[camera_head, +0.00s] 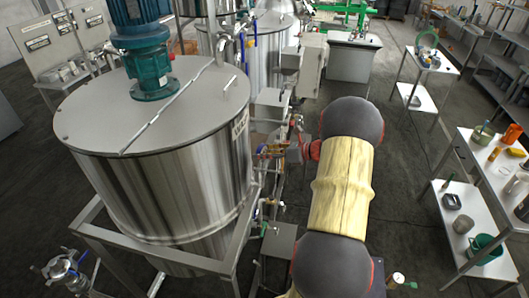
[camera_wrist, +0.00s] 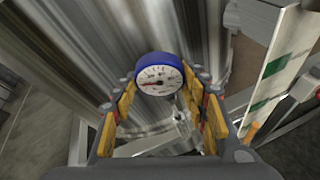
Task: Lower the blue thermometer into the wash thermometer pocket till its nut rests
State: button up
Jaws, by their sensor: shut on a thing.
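The blue thermometer (camera_wrist: 159,76) shows in the wrist view as a round white dial with a blue rim and a red pointer. Its dial faces the camera. My gripper (camera_wrist: 161,96) has its yellow-padded fingers on either side of the thermometer and is shut on it. I cannot pick out the wash thermometer pocket in either view.
The tank has a teal motor (camera_head: 150,70) on its lid and stands in a grey frame (camera_head: 215,262). Grey boxes (camera_head: 270,103) and pipework crowd the area by my arm. A white table (camera_head: 505,175) with containers stands at the right. Floor between is clear.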

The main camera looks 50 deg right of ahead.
jog(key=shift+f+b, duration=1.35)
jog(key=shift+f, duration=1.35)
jog(key=o, duration=1.3)
jog(key=shift+s, duration=0.1)
jog(key=v, duration=1.1)
jog(key=shift+s+d+r, duration=0.1)
jog(key=shift+s+d, duration=0.05)
jog(key=shift+s, duration=0.2)
